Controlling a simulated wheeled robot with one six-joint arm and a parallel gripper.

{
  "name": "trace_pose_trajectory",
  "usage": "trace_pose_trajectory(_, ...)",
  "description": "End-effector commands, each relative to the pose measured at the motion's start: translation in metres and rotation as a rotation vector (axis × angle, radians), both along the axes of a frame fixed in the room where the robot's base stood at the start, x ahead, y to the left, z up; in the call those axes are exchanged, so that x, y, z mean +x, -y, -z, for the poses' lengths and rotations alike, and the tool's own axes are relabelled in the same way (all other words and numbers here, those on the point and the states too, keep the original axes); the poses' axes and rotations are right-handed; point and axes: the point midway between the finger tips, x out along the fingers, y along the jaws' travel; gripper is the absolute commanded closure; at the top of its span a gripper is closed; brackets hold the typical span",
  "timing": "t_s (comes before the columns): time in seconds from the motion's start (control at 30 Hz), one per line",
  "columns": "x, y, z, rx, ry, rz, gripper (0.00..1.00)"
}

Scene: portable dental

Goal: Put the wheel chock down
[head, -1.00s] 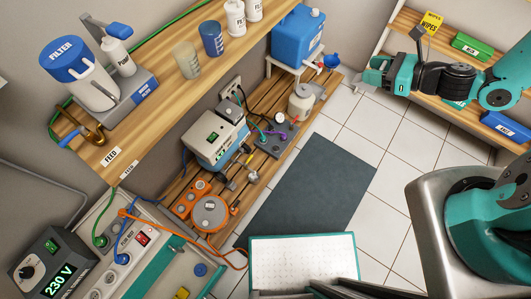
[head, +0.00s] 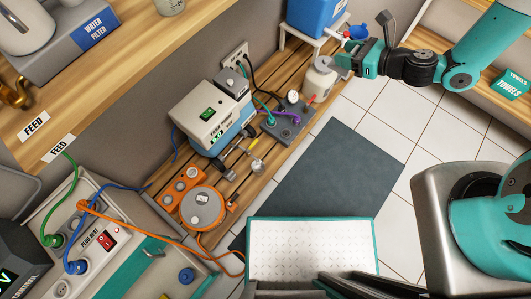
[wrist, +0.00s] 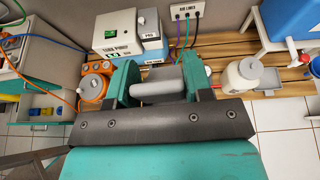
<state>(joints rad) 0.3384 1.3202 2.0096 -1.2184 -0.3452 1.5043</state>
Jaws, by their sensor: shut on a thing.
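My gripper (head: 347,63) is at the upper right in the head view, over the right end of the low slatted wooden bench (head: 232,178). It is close to the white jar in the picture. In the wrist view, the teal fingers of my gripper (wrist: 160,82) are shut on a light grey rounded piece, which I take to be the wheel chock (wrist: 158,90). The chock is held clear of the bench, and its lower part is hidden behind the dark gripper bar. In the head view it is too small to make out clearly.
The bench holds the pump box (head: 206,115), an orange device (head: 200,205), a grey block with hoses (head: 288,122), a white jar (head: 318,82) and a blue tank (head: 316,14). A dark mat (head: 325,175) and bare floor tiles (head: 400,130) lie in front.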

Motion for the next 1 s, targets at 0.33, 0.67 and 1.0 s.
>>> trace_pose_trajectory(0.33,0.015,-0.059,0.151,0.000,0.001,0.004,0.81)
trace_pose_trajectory(0.67,0.021,-0.117,0.269,0.000,0.003,0.015,0.81)
trace_pose_trajectory(1.0,0.019,-0.179,0.378,0.001,0.004,0.022,0.81)
